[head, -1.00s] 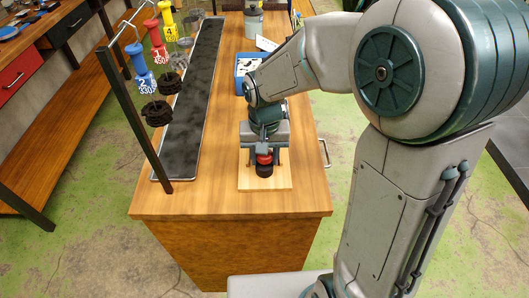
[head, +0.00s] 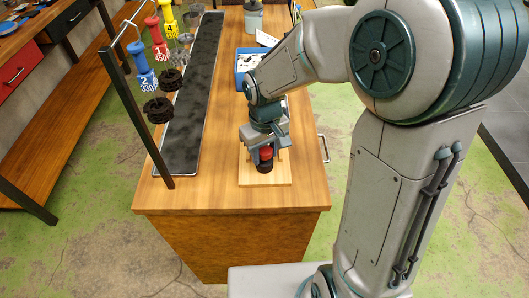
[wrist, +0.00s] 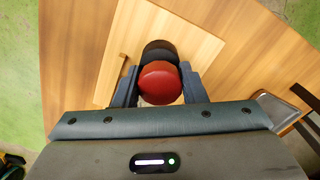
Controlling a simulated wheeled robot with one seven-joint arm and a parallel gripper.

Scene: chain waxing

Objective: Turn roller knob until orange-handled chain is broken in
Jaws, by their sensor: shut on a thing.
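The red roller knob (wrist: 160,82) sits between the two fingers of my gripper (wrist: 158,88) in the wrist view. My gripper is shut on it. The knob also shows in the head view (head: 266,152), under my gripper (head: 265,157). A black round part (wrist: 160,52) lies right beside the knob. Both are at a light wooden board (wrist: 205,45) on the near end of the bench. I cannot make out an orange-handled chain; my wrist and arm hide part of the board.
A rack (head: 140,95) at the left holds hanging pieces with blue (head: 140,62), red and yellow handles. A long dark tray (head: 190,110) runs along the bench's left side. A blue box (head: 246,62) and a grey container (head: 253,17) stand farther back.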

